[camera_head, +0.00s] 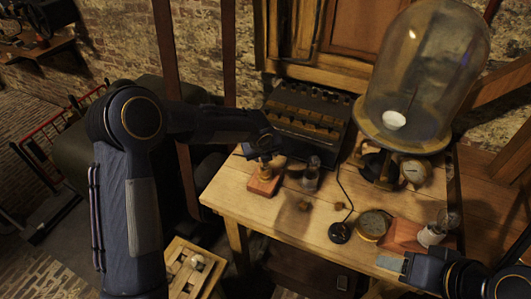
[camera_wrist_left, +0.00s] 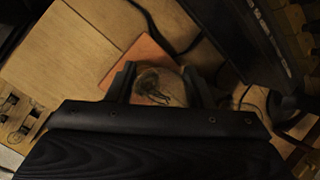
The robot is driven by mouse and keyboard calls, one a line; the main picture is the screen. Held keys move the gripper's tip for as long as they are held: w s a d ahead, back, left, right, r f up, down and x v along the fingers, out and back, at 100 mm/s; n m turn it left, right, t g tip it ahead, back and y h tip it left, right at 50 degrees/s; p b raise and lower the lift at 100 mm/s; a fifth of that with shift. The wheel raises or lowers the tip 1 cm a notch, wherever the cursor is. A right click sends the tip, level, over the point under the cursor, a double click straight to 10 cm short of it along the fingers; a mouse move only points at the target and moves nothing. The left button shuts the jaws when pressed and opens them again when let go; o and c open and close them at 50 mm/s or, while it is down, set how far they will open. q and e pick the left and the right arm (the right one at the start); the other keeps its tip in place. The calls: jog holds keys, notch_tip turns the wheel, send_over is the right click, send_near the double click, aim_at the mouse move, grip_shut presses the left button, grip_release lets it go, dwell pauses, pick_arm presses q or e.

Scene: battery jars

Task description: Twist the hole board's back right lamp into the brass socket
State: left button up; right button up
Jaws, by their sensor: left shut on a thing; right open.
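My left gripper (camera_head: 265,152) reaches over the table from the left and is shut on a lamp. In the left wrist view the clear glass lamp (camera_wrist_left: 152,86) shows between the two fingers, with thin wires inside. Below it is a reddish wooden block (camera_head: 263,187), which bears the brass socket (camera_head: 265,171). The lamp is directly above or in the socket; the fingers hide how far it is in. A pale board with holes (camera_head: 182,278), likely the hole board, is at the lower left. My right gripper (camera_head: 393,263) is open and empty near the table's front right edge.
A dark ribbed box (camera_head: 305,118) stands behind the block. A bell jar (camera_head: 425,75), a round brass dial (camera_head: 373,224), a black disc (camera_head: 339,233) and another reddish block (camera_head: 402,234) occupy the right. The table's front left is clear.

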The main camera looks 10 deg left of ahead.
pick_arm(q)
jog(key=shift+r+p, duration=0.1)
jog(key=shift+p, duration=0.5)
jog(key=shift+d+m+g+h+p, duration=0.15)
jog(key=shift+m+h+p, duration=0.3)
jog(key=shift+m+p, duration=0.9)
jog(key=shift+m+g+h+p, duration=0.15)
jog(key=shift+m+h+p, duration=0.45)
jog(key=shift+p, duration=1.35)
jog(key=shift+m+p, duration=0.35)
jog(key=shift+m, duration=0.4)
jog(key=shift+d, duration=0.1)
jog(key=o, duration=0.9)
